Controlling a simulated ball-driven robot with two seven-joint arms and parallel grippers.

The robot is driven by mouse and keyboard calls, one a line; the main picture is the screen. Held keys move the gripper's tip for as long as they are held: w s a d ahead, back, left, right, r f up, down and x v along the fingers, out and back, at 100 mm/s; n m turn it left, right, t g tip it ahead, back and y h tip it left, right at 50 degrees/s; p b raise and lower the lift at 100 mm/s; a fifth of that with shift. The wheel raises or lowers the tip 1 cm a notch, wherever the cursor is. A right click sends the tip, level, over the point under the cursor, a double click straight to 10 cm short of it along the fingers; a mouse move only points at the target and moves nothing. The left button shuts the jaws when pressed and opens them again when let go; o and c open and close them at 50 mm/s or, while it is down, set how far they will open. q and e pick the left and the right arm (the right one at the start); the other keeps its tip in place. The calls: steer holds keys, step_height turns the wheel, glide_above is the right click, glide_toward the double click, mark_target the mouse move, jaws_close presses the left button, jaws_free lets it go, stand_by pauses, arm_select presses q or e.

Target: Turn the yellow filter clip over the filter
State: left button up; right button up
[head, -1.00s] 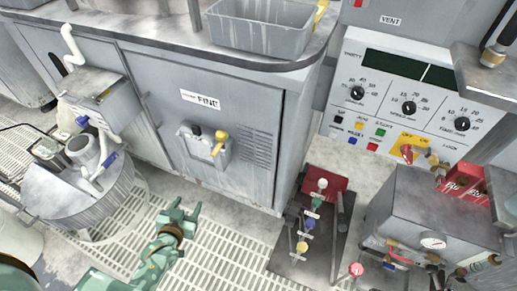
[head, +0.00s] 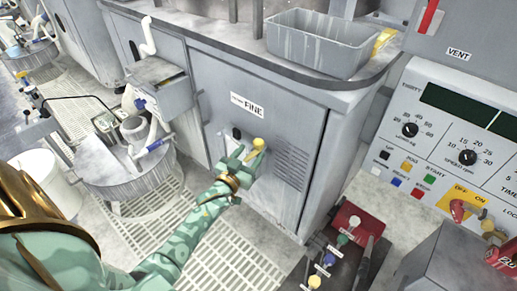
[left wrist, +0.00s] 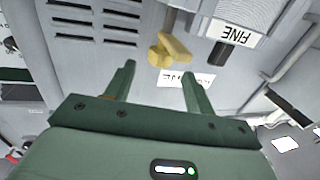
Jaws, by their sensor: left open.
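The yellow filter clip (head: 258,144) is a T-shaped handle on the front of the grey cabinet marked FINE. In the left wrist view, the yellow clip (left wrist: 170,50) shows just beyond my fingertips, about midway between them. My left gripper (head: 247,157) is open and empty, close in front of the clip; the left wrist view shows both its fingers (left wrist: 159,72) spread apart. A black knob (head: 237,133) sits left of the clip. The filter body behind is mostly hidden by my gripper. My right gripper is not in view.
A grey tub (head: 318,45) stands on the cabinet top. A red block and several coloured knobs (head: 340,240) are on the floor plate at lower right. A control panel (head: 450,140) is at right. A round grey drum (head: 130,165) stands at left on the grating.

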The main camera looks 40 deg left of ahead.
mark_target(256, 146)
arm_select(q)
steer(key=w, duration=0.2)
steer(key=w+b, duration=0.1)
steer(key=w, duration=0.1)
steer(key=shift+a+f, duration=0.1)
steer(key=shift+a, duration=0.2)
steer(key=shift+w, duration=0.3)
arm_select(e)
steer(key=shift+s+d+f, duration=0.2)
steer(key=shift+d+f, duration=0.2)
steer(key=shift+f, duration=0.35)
arm_select(q)
steer(key=c, duration=1)
